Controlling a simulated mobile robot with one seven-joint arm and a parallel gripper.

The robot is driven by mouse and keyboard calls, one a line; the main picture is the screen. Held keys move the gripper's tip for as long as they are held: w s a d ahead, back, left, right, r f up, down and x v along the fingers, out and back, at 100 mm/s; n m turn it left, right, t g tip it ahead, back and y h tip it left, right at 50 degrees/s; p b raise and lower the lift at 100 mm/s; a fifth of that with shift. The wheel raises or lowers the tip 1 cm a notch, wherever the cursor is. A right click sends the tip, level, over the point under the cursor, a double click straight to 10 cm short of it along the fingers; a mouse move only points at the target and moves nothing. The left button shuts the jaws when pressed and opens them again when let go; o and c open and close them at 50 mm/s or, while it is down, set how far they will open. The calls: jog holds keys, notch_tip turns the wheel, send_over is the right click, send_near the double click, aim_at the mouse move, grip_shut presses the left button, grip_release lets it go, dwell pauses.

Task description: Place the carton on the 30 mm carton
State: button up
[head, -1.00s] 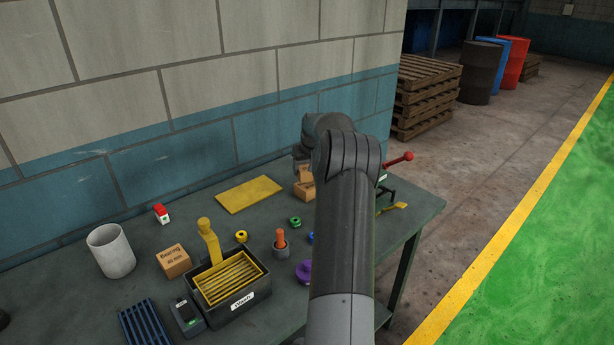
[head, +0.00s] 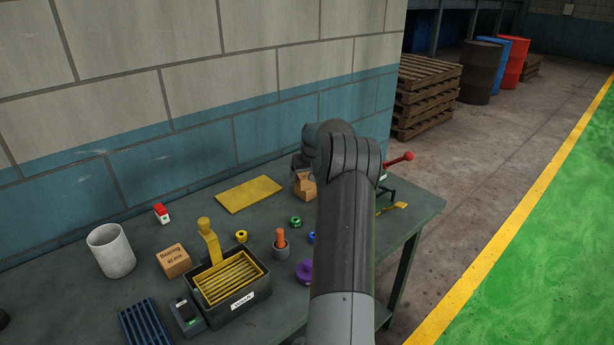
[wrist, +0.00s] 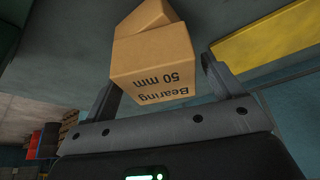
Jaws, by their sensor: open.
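A brown carton marked "Bearing 50 mm" (wrist: 155,65) sits between the fingers of my gripper (wrist: 155,85) in the wrist view, its print upside down. The gripper is open, one finger on each side of it; I cannot tell whether either touches. A second brown carton (wrist: 147,15) shows directly beyond it, turned at an angle, with no label readable. In the head view, brown carton faces (head: 304,188) show at the back of the table under my gripper (head: 300,172), partly hidden by it and my arm. I cannot read "30 mm" on any carton.
A third carton (head: 174,261) marked "Bearing" stands at the left, near a white cylinder (head: 111,251). A yellow plate (head: 248,194) lies left of the gripper. A black bin (head: 232,288), green ring (head: 295,222) and purple part (head: 304,272) stand in front. A red-knobbed lever (head: 400,159) is at right.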

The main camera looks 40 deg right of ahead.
jog(key=v, duration=1.2)
jog(key=s+a+r+n, duration=0.1)
jog(key=s+a+r, duration=0.25)
jog(key=a, duration=0.65)
jog(key=s+a+r+n, duration=0.15)
jog(key=a+r, duration=0.35)
jog(key=a, duration=0.5)
jog(key=s+a+r, duration=0.4)
jog(key=a, duration=0.6)
jog(key=s+a+f+n+y, duration=0.1)
jog(key=s+a+f, duration=0.2)
jog(key=s+a, duration=0.5)
jog(key=s+a+f+n+t, duration=0.1)
jog(key=s+a+f, duration=0.2)
jog(key=s+a, duration=0.6)
jog(key=s, duration=0.7)
jog(key=shift+s+y, duration=0.15)
jog(key=shift+y, duration=0.25)
